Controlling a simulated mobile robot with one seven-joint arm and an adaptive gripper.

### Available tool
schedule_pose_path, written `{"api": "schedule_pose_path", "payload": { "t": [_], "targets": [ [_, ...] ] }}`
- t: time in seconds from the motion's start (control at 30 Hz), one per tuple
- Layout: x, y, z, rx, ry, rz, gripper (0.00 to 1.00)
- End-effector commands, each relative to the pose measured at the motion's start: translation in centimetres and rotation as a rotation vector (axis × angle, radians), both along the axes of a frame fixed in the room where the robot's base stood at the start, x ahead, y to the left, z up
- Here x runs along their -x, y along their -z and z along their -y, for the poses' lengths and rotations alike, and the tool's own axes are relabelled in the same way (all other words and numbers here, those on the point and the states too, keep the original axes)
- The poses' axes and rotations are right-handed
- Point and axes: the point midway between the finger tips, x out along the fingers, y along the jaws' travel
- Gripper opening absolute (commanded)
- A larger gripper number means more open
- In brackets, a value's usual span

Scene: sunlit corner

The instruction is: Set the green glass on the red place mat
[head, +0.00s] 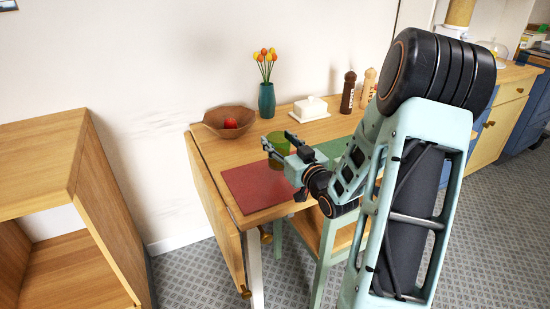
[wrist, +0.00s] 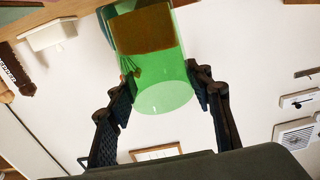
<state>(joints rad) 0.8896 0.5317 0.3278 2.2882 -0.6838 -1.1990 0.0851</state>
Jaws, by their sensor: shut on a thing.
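The green glass (head: 279,142) is between the fingers of my gripper (head: 277,154) at the table's left part in the head view. In the wrist view the translucent green glass (wrist: 163,85) sits between the two dark fingers of my gripper (wrist: 164,92), which are shut on it. The red place mat (head: 255,187) lies flat at the table's front left corner. The glass appears over or just behind the mat's back right part. I cannot tell whether its base touches anything, because the fingers partly hide it.
A wooden bowl (head: 228,122) with a red fruit, a teal vase (head: 267,101) of tulips, a white butter dish (head: 310,108) and two mills, one dark (head: 348,93), stand along the table's back. A wooden shelf (head: 100,190) stands left.

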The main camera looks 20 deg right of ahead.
Motion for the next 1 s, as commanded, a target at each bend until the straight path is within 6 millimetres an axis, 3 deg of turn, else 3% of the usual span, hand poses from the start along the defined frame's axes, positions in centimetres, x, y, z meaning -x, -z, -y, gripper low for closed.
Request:
{"api": "schedule_pose_path", "payload": {
  "t": [0.17,0.43,0.83,0.87,1.0],
  "targets": [
    [-0.2,0.7,-0.6,-0.001,-0.001,0.002,0.13],
    [-0.4,4.3,-1.0,-0.001,0.002,0.001,0.13],
    [-0.4,4.7,-1.1,0.001,0.000,0.003,0.13],
    [-0.4,4.7,-1.1,0.001,0.001,0.000,0.48],
    [-0.4,4.6,-1.0,0.000,0.001,0.000,0.63]
  ]
}}
